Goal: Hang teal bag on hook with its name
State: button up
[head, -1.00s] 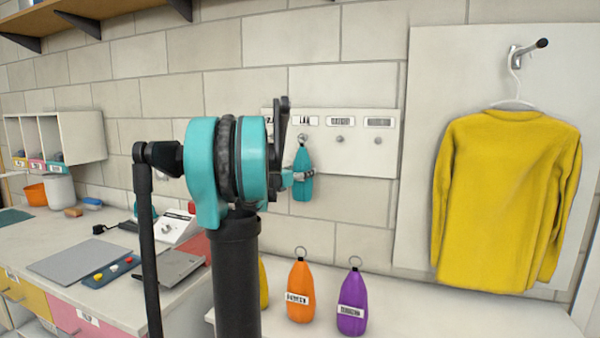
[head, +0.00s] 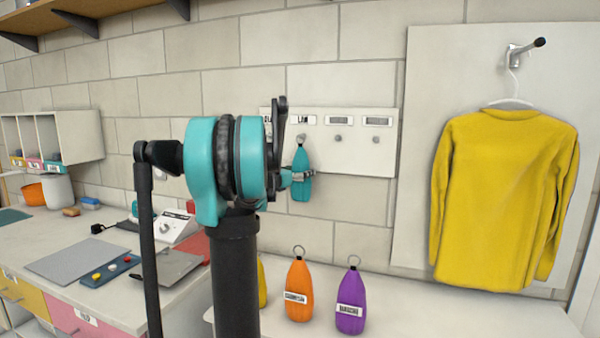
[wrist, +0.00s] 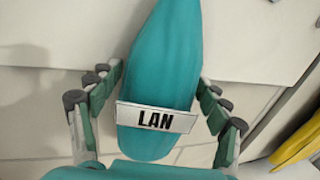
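The teal bag (head: 301,187) hangs upright against the white hook board (head: 350,155), below the plate LAN (head: 298,119). The bag's own tag LAN (wrist: 156,119) faces the wrist camera. Its top ring (head: 301,141) overlaps the place of the hook under that plate. I cannot tell whether the ring is around the hook. My gripper (wrist: 160,82) has one finger on each side of the bag, with the fingertips against its sides. It also shows at the bag in the head view (head: 302,175). The hook itself is hidden.
An orange bag (head: 298,292), a purple bag (head: 350,302) and a partly hidden yellow bag (head: 262,285) stand on the white counter (head: 440,318). Two bare hooks (head: 338,138) show on the board's right. A yellow shirt (head: 503,195) hangs farther right.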

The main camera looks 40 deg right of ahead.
jog(key=shift+o, duration=1)
jog(key=shift+a, duration=0.1)
jog(key=v, duration=1.2)
